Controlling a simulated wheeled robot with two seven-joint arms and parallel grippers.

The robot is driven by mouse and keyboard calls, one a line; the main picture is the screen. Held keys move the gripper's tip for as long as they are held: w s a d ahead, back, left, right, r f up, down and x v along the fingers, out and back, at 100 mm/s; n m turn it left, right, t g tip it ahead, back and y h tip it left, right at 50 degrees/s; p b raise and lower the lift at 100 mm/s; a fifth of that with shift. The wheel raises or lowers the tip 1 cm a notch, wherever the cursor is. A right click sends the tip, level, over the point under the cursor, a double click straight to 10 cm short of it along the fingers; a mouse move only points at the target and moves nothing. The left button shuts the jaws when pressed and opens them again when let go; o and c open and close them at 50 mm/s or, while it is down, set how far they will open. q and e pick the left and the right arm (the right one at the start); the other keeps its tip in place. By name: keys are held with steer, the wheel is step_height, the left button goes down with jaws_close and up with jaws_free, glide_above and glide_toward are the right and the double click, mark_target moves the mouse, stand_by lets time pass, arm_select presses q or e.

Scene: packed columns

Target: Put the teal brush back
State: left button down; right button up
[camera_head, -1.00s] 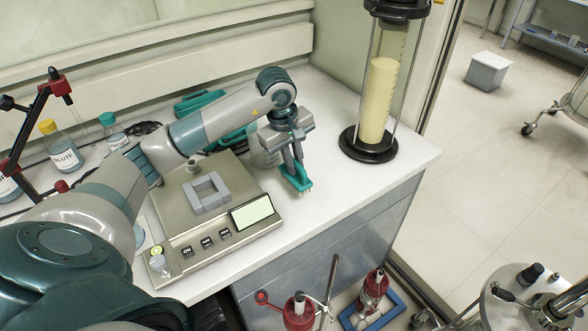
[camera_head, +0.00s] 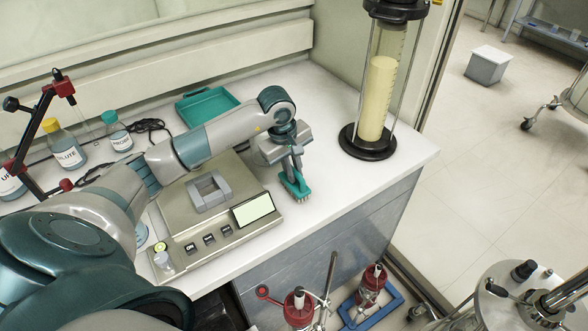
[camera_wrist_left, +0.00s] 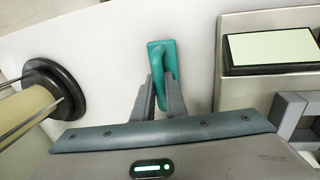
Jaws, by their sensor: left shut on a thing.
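The teal brush (camera_head: 295,184) is in my left gripper (camera_head: 294,162), over the white bench to the right of the balance. Its bristles point down, close to the bench top; I cannot tell whether they touch it. In the left wrist view the teal brush (camera_wrist_left: 163,62) shows between the two grey fingers of the gripper (camera_wrist_left: 160,90), which are shut on its handle. A teal tray (camera_head: 207,105) lies on the bench behind my left arm and looks empty. My right gripper is not in view.
The balance (camera_head: 215,215) with its display stands left of the brush. A column with yellow filling (camera_head: 378,100) stands at the right on a black base. Labelled bottles (camera_head: 66,147) stand at the left. The bench's front edge is close to the brush.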

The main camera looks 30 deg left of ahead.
mark_target(288, 183)
arm_select(q)
steer(key=shift+f, duration=0.15)
steer(key=c, duration=1.8)
jaws_free()
steer(key=shift+r, duration=0.3)
step_height(288, 183, up, 12)
steer(key=s+b, duration=0.2)
steer(key=b, duration=0.3)
steer(key=shift+a+f, duration=0.25)
steer(key=shift+a, duration=0.2)
